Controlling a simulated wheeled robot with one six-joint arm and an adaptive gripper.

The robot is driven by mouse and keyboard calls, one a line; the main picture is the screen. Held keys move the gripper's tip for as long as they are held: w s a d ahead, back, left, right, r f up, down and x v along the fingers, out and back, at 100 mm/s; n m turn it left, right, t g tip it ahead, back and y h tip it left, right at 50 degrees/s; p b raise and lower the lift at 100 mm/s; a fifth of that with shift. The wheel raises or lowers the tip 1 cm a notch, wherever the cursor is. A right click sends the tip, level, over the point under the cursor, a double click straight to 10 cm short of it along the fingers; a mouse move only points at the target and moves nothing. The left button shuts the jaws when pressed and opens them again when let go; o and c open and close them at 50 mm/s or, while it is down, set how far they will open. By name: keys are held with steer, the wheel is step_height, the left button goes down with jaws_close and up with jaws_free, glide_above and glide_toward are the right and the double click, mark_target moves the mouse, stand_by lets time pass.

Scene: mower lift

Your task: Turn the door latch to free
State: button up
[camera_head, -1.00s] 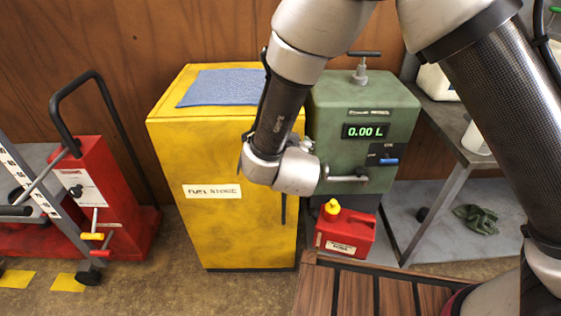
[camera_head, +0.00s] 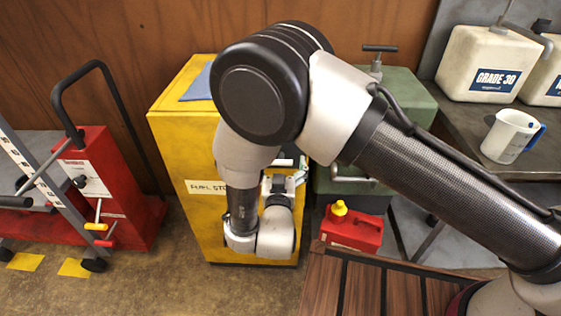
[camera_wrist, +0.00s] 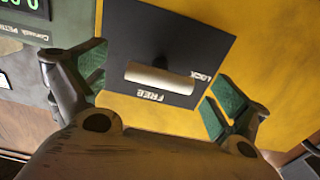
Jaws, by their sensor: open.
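The door latch shows in the wrist view as a pale bar handle (camera_wrist: 160,76) on a dark plate (camera_wrist: 135,30), fixed to the yellow cabinet door. The plate is lettered FREE below the bar and LOCK to its right, with the lettering upside down. The bar lies nearly level in that picture. My gripper (camera_wrist: 160,88) is open and empty, its green-padded fingers to the left and right of the bar and apart from it. In the head view my gripper (camera_head: 282,184) is at the front of the yellow cabinet (camera_head: 178,175); my arm hides the latch.
The green pump (camera_head: 408,88) stands right of the cabinet, partly behind my arm, with a red fuel can (camera_head: 352,232) below. A workbench (camera_head: 468,118) holds white canisters (camera_head: 485,62) and a jug (camera_head: 508,138). A red lift (camera_head: 105,185) stands left. Floor in front is open.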

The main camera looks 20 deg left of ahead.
steer(key=shift+w+a, duration=0.1)
steer(key=shift+w, duration=0.35)
steer(key=c, duration=1)
steer(key=shift+c, duration=0.2)
